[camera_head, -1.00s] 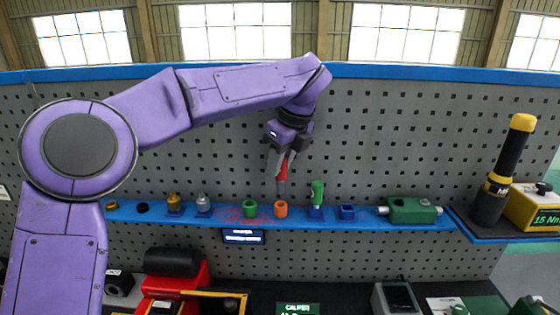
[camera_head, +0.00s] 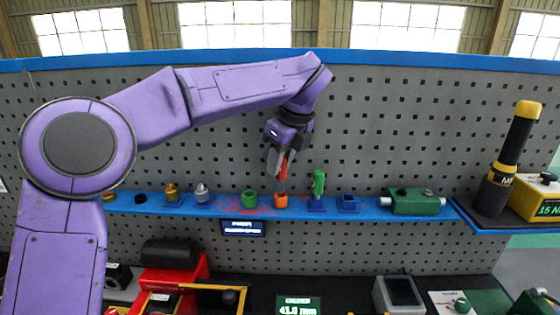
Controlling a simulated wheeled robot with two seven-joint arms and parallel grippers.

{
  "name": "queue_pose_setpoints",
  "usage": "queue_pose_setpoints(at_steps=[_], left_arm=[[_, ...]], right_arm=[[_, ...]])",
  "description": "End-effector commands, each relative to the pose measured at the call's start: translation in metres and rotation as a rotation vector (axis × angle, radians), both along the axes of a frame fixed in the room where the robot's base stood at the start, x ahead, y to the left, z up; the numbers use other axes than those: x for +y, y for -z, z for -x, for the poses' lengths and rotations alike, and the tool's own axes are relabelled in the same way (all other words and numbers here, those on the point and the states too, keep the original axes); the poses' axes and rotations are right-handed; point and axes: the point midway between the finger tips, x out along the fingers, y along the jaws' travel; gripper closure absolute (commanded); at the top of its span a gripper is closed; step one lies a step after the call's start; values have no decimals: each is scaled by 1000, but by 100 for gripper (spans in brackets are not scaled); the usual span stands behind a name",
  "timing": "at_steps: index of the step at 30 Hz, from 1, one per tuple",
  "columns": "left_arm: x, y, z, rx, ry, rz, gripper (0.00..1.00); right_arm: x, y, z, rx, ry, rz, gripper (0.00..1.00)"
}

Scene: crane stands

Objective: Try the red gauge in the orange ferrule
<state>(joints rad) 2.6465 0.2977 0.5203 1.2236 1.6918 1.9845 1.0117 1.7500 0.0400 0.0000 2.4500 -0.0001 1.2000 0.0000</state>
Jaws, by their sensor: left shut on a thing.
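My left gripper (camera_head: 281,160) points down above the blue shelf and is shut on the red gauge (camera_head: 283,170). The gauge hangs upright, its lower end at the top of the orange ferrule (camera_head: 281,201). I cannot tell whether the tip is inside the ferrule or just over its mouth. The orange ferrule stands on the shelf, with a green ferrule (camera_head: 249,199) to its left. My right gripper is not in view.
A perforated grey panel (camera_head: 400,110) stands behind.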

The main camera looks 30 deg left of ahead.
Motion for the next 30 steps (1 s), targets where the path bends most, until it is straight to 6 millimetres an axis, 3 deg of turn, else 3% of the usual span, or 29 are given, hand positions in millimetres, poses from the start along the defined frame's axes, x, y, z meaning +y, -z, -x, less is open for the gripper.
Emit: queue_pose_setpoints(at_steps=[23,30], left_arm=[[0,13,0,0,0,0,100],[0,7,0,0,0,1,100]], right_arm=[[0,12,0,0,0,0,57],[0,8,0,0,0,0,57]])
